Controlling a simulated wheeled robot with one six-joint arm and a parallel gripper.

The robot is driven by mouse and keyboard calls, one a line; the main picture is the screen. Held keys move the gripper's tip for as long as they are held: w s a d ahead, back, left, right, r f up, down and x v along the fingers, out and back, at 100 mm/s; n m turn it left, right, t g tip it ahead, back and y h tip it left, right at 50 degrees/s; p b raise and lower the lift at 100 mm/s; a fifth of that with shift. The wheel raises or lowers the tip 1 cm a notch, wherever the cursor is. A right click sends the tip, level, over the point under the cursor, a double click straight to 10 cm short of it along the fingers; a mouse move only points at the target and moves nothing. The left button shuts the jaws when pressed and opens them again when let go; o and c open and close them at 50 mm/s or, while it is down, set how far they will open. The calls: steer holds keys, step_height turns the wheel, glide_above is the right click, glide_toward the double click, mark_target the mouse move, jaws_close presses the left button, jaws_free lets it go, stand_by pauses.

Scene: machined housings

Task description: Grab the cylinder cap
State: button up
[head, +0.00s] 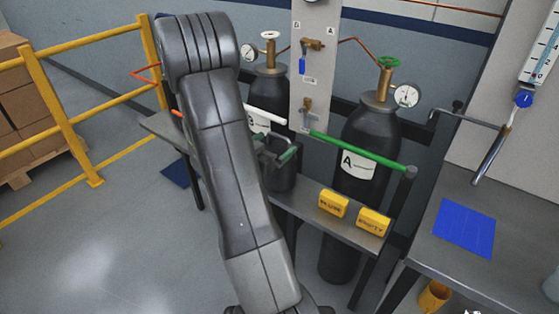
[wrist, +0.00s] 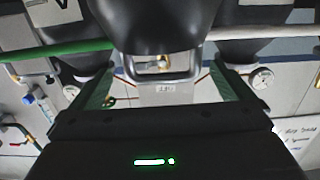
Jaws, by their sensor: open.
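The cylinder cap (head: 281,178) appears as a dark rounded body at the bench, partly hidden behind my arm in the head view. In the wrist view a large dark rounded body (wrist: 160,32), which looks like the cap, fills the top middle, with an opening low on it that shows a brass-coloured part. My gripper (head: 279,148) is at the cap's upper end in the head view. Its green-faced fingers stand wide apart, and in the wrist view the gripper (wrist: 163,88) has one finger on each side below the cap. I cannot tell whether they touch it.
Two dark gas cylinders (head: 369,133) with valves and gauges stand behind the bench, with a green bar (head: 358,150) and a white bar (head: 264,115) before them. Yellow tag blocks (head: 333,204) sit on the bench (head: 300,205). A yellow railing (head: 60,105) is left; a blue-matted table (head: 463,228) is right.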

mark_target(282, 143)
steer(key=p+x, duration=0.1)
steer(key=x, duration=0.4)
steer(key=shift+w+f, duration=0.1)
steer(key=shift+w, duration=0.1)
steer(key=shift+a, duration=0.1)
steer(key=shift+c, duration=0.4)
steer(key=c, duration=1.5)
steer(key=shift+c, duration=1.1)
